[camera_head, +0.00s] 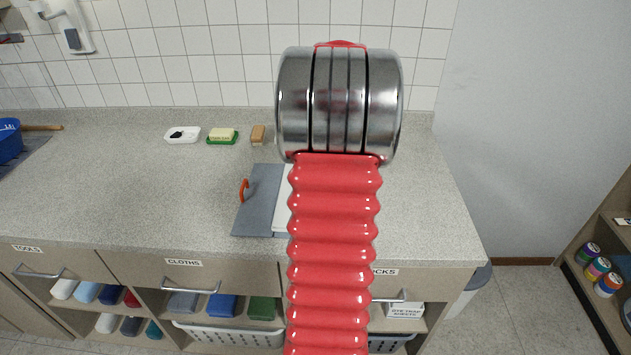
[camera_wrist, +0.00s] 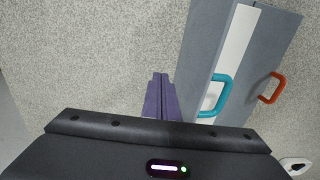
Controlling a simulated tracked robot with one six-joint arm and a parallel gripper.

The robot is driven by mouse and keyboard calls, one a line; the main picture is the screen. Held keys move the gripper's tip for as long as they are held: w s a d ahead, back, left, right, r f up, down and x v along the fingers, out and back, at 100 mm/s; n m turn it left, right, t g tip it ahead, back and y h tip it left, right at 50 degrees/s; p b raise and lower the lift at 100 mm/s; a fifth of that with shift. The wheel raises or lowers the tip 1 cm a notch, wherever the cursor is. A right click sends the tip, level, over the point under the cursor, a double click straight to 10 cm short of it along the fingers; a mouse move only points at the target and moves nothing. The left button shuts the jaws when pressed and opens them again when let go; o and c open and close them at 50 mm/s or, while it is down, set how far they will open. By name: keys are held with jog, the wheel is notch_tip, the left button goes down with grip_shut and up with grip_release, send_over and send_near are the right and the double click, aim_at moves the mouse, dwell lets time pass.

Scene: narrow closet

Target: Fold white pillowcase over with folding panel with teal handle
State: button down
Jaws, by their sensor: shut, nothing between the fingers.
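The white pillowcase (camera_wrist: 236,45) shows as a narrow white strip between two grey panels of a folding board in the wrist view. The panel with the teal handle (camera_wrist: 203,50) is the left one there, and its teal handle (camera_wrist: 216,97) stands near the strip. In the head view a sliver of white (camera_head: 281,205) shows beside my arm, which hides the teal handle. My gripper (camera_wrist: 160,80) has purple fingers, shut and empty, just left of the teal-handled panel in the wrist view. I cannot tell its height above the counter.
The other grey panel (camera_head: 258,200) has an orange handle (camera_head: 244,190). A white dish (camera_head: 183,135), a green soap dish (camera_head: 222,138) and a brown block (camera_head: 258,134) stand behind the board. A blue bucket (camera_head: 9,142) is far left. The counter left of the board is clear.

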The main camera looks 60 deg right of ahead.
jog(key=shift+w+a, duration=0.25)
jog(key=shift+w, duration=0.3)
jog(key=shift+w+a, duration=0.35)
jog(key=shift+w, duration=0.3)
jog(key=shift+w+a, duration=0.1)
jog(key=shift+w, duration=0.2)
jog(key=shift+w+a, duration=0.5)
jog(key=shift+w, duration=0.4)
jog(key=shift+s+d+r, duration=0.1)
jog(key=shift+r, duration=0.05)
notch_tip(320, 180, up, 8)
jog(key=s, duration=0.1)
jog(key=shift+s+d, duration=0.4)
dwell(0.6)
dwell(0.5)
